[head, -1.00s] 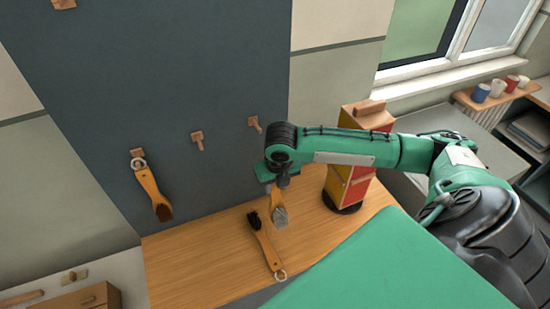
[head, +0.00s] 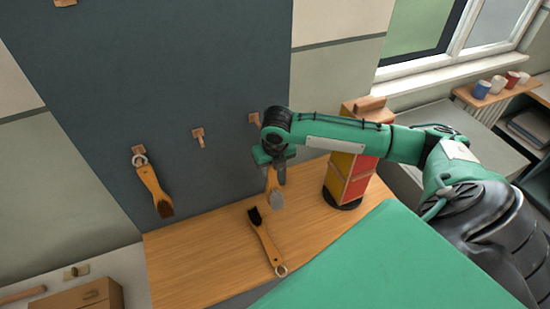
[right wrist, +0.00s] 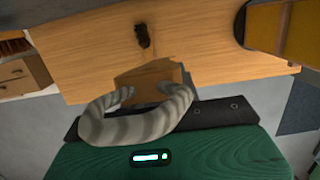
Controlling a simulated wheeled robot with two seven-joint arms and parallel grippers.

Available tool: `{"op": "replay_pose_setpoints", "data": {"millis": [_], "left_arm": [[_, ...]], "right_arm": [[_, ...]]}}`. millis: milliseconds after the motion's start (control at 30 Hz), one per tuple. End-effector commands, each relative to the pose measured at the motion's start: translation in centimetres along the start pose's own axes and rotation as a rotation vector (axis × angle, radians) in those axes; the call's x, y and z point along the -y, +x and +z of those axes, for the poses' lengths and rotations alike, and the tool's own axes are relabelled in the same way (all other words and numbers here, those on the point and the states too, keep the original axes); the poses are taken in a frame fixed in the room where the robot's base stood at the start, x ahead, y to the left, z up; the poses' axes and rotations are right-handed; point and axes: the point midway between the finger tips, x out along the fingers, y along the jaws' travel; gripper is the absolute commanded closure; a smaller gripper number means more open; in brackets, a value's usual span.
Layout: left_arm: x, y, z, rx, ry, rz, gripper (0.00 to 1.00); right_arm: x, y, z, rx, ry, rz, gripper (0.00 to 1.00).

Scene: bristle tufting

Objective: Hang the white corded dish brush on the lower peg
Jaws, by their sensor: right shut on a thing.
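My right gripper (head: 272,165) is shut on a wooden dish brush with pale grey-white bristles (head: 276,198), held bristles down above the wooden counter, in front of the dark board. In the right wrist view the brush's wooden handle end (right wrist: 150,82) carries a thick grey striped cord loop (right wrist: 135,122). Wooden pegs stick out of the board: a left one (head: 138,149), a middle one (head: 198,136), a right one (head: 254,119) just left of my right arm, and one at the top edge (head: 65,2). My left gripper is out of view.
A dark-bristled brush (head: 153,187) hangs by its ring on the left peg. Another dark-bristled brush (head: 265,240) lies on the counter (head: 195,260) below the held one. A red and yellow block tower (head: 350,170) stands right of the gripper, under my arm.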

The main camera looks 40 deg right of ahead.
Motion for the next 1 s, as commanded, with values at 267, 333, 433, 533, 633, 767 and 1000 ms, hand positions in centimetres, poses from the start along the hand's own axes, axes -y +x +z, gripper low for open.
{"op": "replay_pose_setpoints", "data": {"millis": [267, 333, 433, 533, 633, 767, 1000], "left_arm": [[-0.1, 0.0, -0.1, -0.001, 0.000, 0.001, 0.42], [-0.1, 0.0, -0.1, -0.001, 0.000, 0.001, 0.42], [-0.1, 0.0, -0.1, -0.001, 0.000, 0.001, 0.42], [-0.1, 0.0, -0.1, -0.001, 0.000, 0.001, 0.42], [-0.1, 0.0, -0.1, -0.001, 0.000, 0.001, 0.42], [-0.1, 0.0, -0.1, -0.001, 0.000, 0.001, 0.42], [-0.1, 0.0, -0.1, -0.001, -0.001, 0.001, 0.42]], "right_arm": [[0.0, 0.6, 1.9, 0.000, 0.002, 0.000, 0.92], [-0.1, 0.7, 2.4, 0.001, 0.000, 0.001, 0.92], [0.0, 0.9, 3.1, 0.001, 0.001, 0.000, 0.92], [0.0, 1.1, 3.7, 0.000, 0.001, 0.000, 0.92], [0.0, 1.3, 4.4, 0.001, 0.001, 0.001, 0.92], [0.0, 1.5, 5.2, 0.001, 0.001, 0.000, 0.92], [0.0, 2.1, 5.8, 0.000, 0.000, 0.000, 0.92]]}}
